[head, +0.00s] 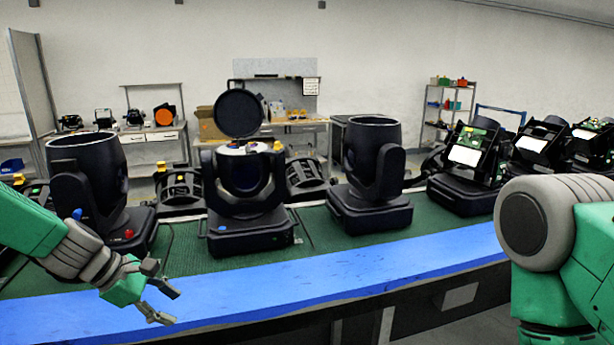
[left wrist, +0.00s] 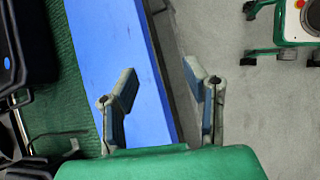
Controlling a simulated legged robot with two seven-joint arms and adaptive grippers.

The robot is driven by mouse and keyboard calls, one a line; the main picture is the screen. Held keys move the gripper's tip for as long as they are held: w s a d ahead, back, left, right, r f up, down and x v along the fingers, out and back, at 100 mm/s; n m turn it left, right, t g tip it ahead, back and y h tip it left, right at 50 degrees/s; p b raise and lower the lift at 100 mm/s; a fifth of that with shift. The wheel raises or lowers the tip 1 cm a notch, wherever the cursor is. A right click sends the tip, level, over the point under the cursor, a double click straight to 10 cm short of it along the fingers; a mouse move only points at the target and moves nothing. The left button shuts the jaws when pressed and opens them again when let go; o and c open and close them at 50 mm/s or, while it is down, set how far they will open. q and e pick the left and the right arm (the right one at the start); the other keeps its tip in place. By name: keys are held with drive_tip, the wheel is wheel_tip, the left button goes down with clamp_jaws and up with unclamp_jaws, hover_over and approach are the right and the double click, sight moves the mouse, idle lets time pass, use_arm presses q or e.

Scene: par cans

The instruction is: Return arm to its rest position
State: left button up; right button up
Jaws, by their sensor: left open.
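My left gripper (head: 163,302) is open and empty in the head view, low at the left, over the blue front edge of the bench. In the left wrist view its two fingers (left wrist: 166,95) stand apart with only the blue strip and grey floor behind them. My right arm (head: 560,240) shows at the right of the head view as a green and grey link; its gripper is out of the picture.
A bench with a green top and blue strip (head: 300,290) runs across. Black par cans stand on it: left (head: 95,190), middle with raised round lid (head: 245,185), and right (head: 372,175). Opened units (head: 470,160) with circuit boards stand farther right. Shelves and tables line the wall.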

use_arm(q)
drive_tip(key=s+f+m+g+y+b, duration=0.1)
drive_tip(key=s+f+m+y+b, duration=0.2)
drive_tip(key=s+f, duration=0.7)
drive_tip(key=s+f+m+g+y+b, duration=0.25)
drive_tip(key=s+f+m, duration=0.3)
drive_tip(key=f, duration=0.85)
drive_tip(key=s+f+m+b, duration=0.3)
drive_tip(key=s+f+m, duration=0.2)
drive_tip(key=s, duration=0.4)
drive_tip(key=s+f+m+b, duration=0.4)
drive_tip(key=s+f+m, duration=0.2)
drive_tip(key=s, duration=0.3)
drive_tip(key=shift+s+a+t+y, duration=0.3)
drive_tip(key=shift+s+t+y, duration=0.05)
use_arm(e)
wheel_tip(320, 180, down, 14)
use_arm(q)
drive_tip(key=shift+r+m, duration=0.1)
drive_tip(key=shift+m, duration=0.15)
drive_tip(key=shift+c, duration=0.9)
use_arm(e)
drive_tip(key=shift+d, duration=0.1)
drive_tip(key=shift+c, duration=0.7)
use_arm(q)
drive_tip(key=shift+r, duration=0.1)
